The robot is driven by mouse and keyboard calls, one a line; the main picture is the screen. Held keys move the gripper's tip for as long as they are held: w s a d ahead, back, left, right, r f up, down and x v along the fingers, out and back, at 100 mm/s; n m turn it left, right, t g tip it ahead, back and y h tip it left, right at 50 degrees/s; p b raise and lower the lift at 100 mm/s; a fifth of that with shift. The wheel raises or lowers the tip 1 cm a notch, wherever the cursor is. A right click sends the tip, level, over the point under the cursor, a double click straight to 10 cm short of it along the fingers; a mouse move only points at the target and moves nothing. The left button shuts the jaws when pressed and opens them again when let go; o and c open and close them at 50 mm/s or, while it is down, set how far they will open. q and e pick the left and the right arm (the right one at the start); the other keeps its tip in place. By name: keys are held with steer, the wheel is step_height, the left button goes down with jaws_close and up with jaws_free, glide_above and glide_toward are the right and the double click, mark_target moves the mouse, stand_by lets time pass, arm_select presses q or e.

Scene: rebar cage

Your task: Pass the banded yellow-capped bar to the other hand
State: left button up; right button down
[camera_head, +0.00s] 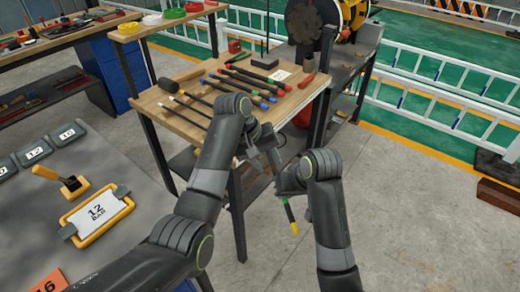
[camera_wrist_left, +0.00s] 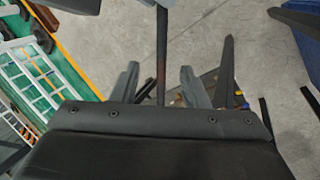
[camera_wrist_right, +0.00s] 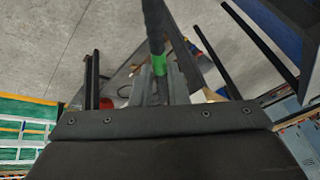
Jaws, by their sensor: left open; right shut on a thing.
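The banded yellow-capped bar (camera_head: 289,210) hangs steeply tilted, its green band and yellow cap below my right gripper (camera_head: 285,178). My right gripper is shut on the bar. In the right wrist view, the dark bar (camera_wrist_right: 155,30) rises from between the fingers (camera_wrist_right: 161,85), with a green band near them. My left gripper (camera_head: 262,148) is open, above and left of the right one. In the left wrist view, the bar (camera_wrist_left: 162,50) runs between its spread fingers (camera_wrist_left: 158,85), with gaps on both sides. The bar's upper end is hidden in the head view.
A wooden bench (camera_head: 180,72) behind the arms holds several dark bars with coloured bands. A grey table (camera_head: 110,235) at left bears a yellow-framed tray (camera_head: 128,203) marked 12 BAR and a yellow-handled tool (camera_head: 47,173). Open floor (camera_head: 410,220) lies to the right.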

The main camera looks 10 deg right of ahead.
mark_target(275, 173)
arm_select(q)
steer(key=x, duration=0.6)
arm_select(e)
steer(key=shift+r, duration=0.1)
arm_select(q)
steer(key=shift+r, duration=0.1)
jaws_close()
arm_select(e)
steer(key=c, duration=1.3)
jaws_free()
steer(key=shift+c, duration=0.2)
